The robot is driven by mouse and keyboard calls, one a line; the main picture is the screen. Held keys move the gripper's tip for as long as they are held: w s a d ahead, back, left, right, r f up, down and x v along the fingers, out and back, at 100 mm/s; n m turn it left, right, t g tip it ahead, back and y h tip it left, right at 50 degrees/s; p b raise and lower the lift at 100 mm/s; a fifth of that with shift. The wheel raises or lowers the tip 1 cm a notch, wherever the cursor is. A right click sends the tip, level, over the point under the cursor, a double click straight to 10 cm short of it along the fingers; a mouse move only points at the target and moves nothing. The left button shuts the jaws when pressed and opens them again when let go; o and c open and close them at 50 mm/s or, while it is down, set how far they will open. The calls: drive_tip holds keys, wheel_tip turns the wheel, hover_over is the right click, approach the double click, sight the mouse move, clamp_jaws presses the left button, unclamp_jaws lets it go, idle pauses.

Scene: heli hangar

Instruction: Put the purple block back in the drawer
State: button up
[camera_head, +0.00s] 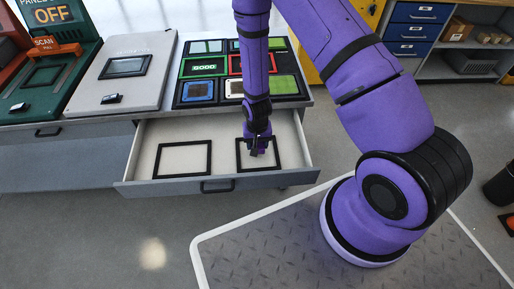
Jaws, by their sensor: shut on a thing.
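The drawer (223,163) is pulled open below the counter. Two black square outlines mark its pale floor, a left one (184,158) and a right one (242,171). My gripper (257,153) points down into the drawer, over the right outline. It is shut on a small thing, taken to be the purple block. The block is hard to make out between the dark fingers. I cannot tell whether it touches the drawer floor. No loose purple block shows elsewhere. The left outline is empty.
On the counter above stand a panel of coloured framed tiles (205,68), a pale box with a dark screen (125,68) and a green scan device (42,80). The drawer's front (215,186) and side walls surround my gripper. The drawer's left half is clear.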

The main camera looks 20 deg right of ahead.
drive_tip(key=shift+f, duration=1.45)
drive_tip(key=shift+f, duration=0.1)
drive_tip(key=o, duration=1.1)
wheel_tip(320, 180, up, 12)
drive_tip(key=shift+r, duration=0.2)
